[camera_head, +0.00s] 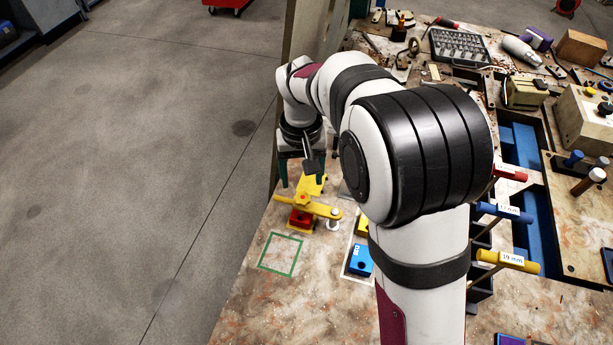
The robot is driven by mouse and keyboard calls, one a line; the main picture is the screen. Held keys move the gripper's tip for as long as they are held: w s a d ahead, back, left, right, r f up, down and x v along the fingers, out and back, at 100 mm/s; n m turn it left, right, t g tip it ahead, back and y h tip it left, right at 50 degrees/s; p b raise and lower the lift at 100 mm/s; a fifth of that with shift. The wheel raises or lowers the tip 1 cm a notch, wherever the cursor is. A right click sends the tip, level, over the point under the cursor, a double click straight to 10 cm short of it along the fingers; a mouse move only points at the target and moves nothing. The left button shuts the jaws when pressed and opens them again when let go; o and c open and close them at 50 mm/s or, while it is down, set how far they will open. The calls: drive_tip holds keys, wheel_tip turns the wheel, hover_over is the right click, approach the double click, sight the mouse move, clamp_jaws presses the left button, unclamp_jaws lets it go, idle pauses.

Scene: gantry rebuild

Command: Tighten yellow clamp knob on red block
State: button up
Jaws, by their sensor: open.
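The red block (299,222) sits on the workbench near its left edge. A yellow clamp arm (322,211) lies across its top, with a yellow knob (303,198) above the block. A flat yellow piece (313,183) shows just behind the knob, partly under my gripper. My gripper (302,177) is open and points down just behind the knob, apart from it as far as this view shows. Its teal fingers are partly visible. Whether anything lies between them is hard to see.
A green taped square (281,254) on the bench is empty. A blue block (360,261) stands to the right, partly in front of a yellow one. Labelled tool handles (508,260) stick out at the right. Tools and a socket tray (459,47) clutter the back. My arm hides the middle.

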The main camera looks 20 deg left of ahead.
sight(302, 197)
wheel_tip(302, 197, down, 6)
drive_tip(key=shift+c, duration=0.3)
clamp_jaws()
drive_tip(key=m, duration=0.3)
drive_tip(key=shift+m, duration=0.3)
drive_tip(key=shift+o, duration=0.3)
unclamp_jaws()
